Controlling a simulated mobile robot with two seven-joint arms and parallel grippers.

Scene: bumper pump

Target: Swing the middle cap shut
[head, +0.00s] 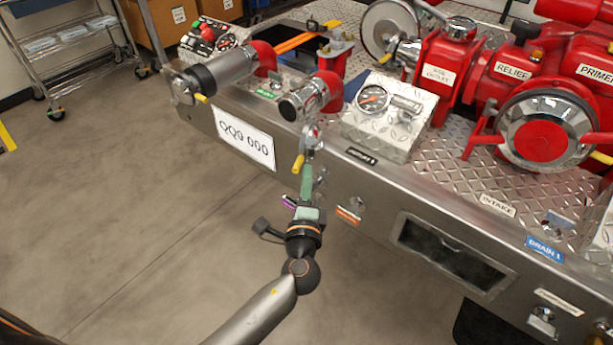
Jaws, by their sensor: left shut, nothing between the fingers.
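A red pipe outlet with a silver ringed end (304,98) sticks out over the bumper edge, near the middle of the view. A small metal piece (311,136) with a yellow-tipped lever (298,164) hangs just below it at the bumper's front face. It may be the middle cap, but I cannot tell for sure. My left gripper (306,182) is shut and empty, its green fingers pointing up just under this piece. Whether they touch it is unclear. My right gripper is not in view.
A second outlet with a grey barrel (226,70) is to the left, above the number plate (244,138). A gauge box (390,115) and red pump (540,90) stand on the bumper (380,195) to the right. The floor (130,210) in front is clear.

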